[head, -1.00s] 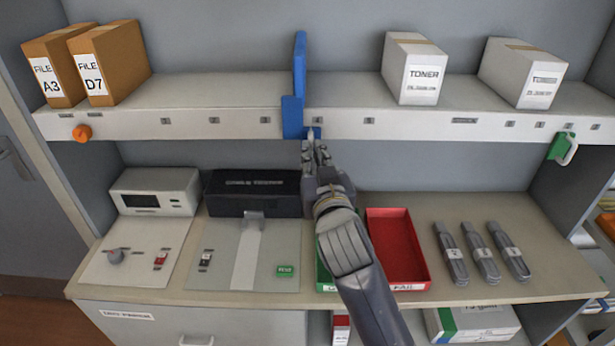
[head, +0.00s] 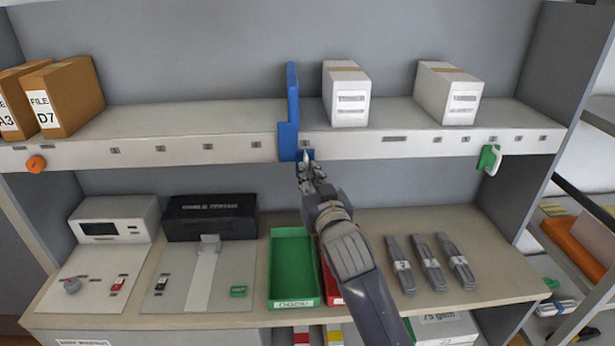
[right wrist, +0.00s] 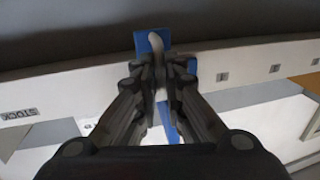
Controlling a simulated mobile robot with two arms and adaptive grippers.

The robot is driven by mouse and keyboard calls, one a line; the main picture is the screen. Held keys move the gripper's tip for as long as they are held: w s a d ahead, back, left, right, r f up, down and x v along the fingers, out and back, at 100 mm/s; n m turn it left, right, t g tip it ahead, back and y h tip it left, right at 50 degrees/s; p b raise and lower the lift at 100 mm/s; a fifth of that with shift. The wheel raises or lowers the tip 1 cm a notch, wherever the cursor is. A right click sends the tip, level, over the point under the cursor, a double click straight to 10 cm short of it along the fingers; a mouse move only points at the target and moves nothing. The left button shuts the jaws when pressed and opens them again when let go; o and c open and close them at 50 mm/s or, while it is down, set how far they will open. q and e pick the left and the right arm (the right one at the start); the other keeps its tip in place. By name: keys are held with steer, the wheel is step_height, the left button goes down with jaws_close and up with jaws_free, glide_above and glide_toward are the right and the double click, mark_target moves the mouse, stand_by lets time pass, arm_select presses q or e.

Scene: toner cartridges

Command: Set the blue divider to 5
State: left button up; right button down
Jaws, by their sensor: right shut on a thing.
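The blue divider (head: 293,95) stands upright on the upper shelf, its blue front piece hanging over the white shelf edge. It stands between the fourth small number tag (head: 256,145) and the fifth (head: 305,143), close to the fifth. The digits are too small to read clearly. My right gripper (head: 308,168) is shut on the lower front part of the divider, just below the shelf edge. The right wrist view shows its fingers closed (right wrist: 158,80) around a pale grip with blue (right wrist: 150,42) behind it. My left gripper is not in view.
A white toner box (head: 347,95) stands a little right of the divider, with another box (head: 447,95) farther right. An orange clip (head: 36,163) and a green clip (head: 489,158) hang on the shelf edge. The shelf left of the divider is clear up to the brown file boxes (head: 72,97).

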steer(key=shift+d+r, duration=0.1)
steer(key=shift+d, duration=0.05)
steer(key=c, duration=1.7)
jaws_free()
steer(key=shift+w+d, duration=0.15)
steer(key=shift+w, duration=0.05)
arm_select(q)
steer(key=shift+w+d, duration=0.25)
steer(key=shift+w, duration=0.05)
arm_select(e)
steer(key=s, duration=0.4)
steer(key=s+d, duration=0.1)
steer(key=s, duration=0.3)
steer(key=s+d, duration=0.1)
steer(key=s, duration=0.2)
steer(key=shift+s+d+f, duration=0.15)
steer(key=shift+s+f, duration=0.05)
steer(key=shift+s, duration=0.2)
